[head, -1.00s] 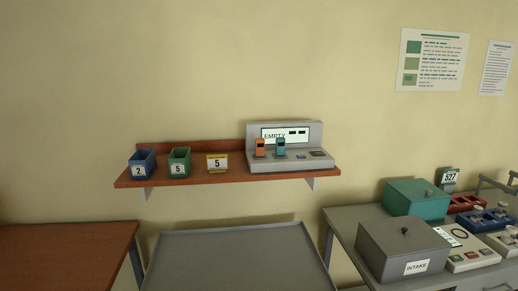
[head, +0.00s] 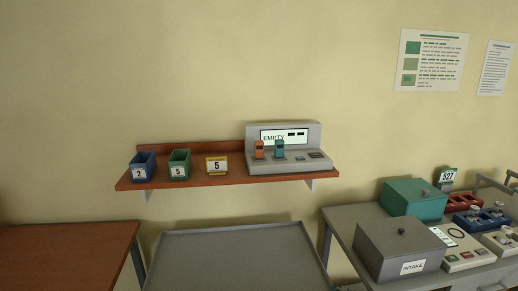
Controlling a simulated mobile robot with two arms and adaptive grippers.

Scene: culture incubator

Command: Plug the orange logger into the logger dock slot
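The orange logger (head: 259,149) stands upright at the left of the grey logger dock (head: 288,167) on the wall shelf. A teal logger (head: 279,149) stands just to its right. The dock's screen (head: 285,136) reads EMPTY. A dark slot-like patch (head: 317,155) shows at the right of the dock's top, too small to make out. Neither of my grippers is in the head view.
The red-brown shelf (head: 225,181) also holds a blue bin (head: 142,167), a green bin (head: 179,165) and a yellow-framed number card (head: 216,166). Below are a grey cart top (head: 235,260), a brown table (head: 65,255) and a bench with an INTAKE box (head: 400,250).

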